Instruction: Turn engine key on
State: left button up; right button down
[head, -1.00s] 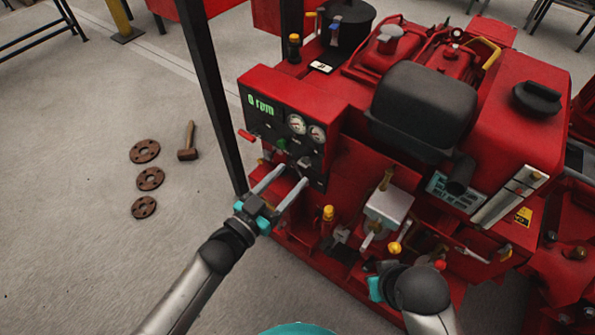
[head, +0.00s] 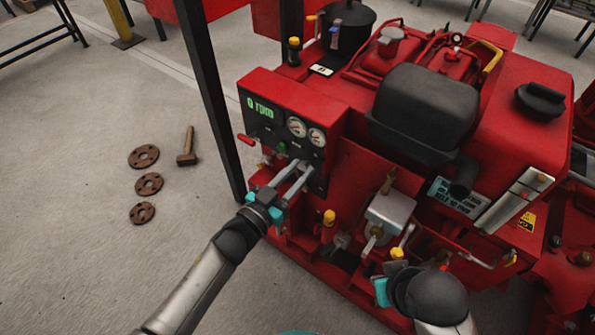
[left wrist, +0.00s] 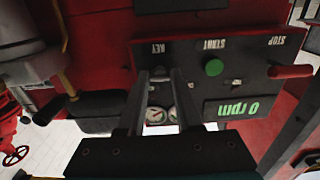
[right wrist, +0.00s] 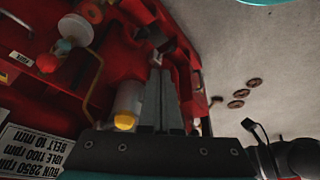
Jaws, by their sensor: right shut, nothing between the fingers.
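The engine's control panel (head: 262,125) is black in a red housing, and its display (head: 260,107) reads 0 rpm. In the left wrist view the panel is upside down, with a KEY label (left wrist: 158,47) just beyond my left fingertips. A small dark part, seemingly the key (left wrist: 158,72), shows between those tips; it is dim and its angle is unclear. My left gripper (head: 302,166) is at the panel's lower part, its fingers narrowed but apart. My right gripper (right wrist: 160,75) is shut and empty, low beside the engine; in the head view its fingers are mostly hidden.
A green START button (left wrist: 213,67) and a red STOP handle (left wrist: 290,72) sit beside the key area. Two round gauges (head: 297,126) are on the panel. A dark post (head: 213,100) stands left of it. A hammer (head: 187,147) and rusty flanges (head: 143,157) lie on open floor.

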pick_arm(q)
grip_shut()
jog(key=shift+m, duration=0.4)
jog(key=m, duration=0.8)
jog(key=shift+p, duration=0.35)
pick_arm(e)
jog(key=shift+f, duration=0.8)
pick_arm(q)
jog(key=o, duration=0.5)
grip_release()
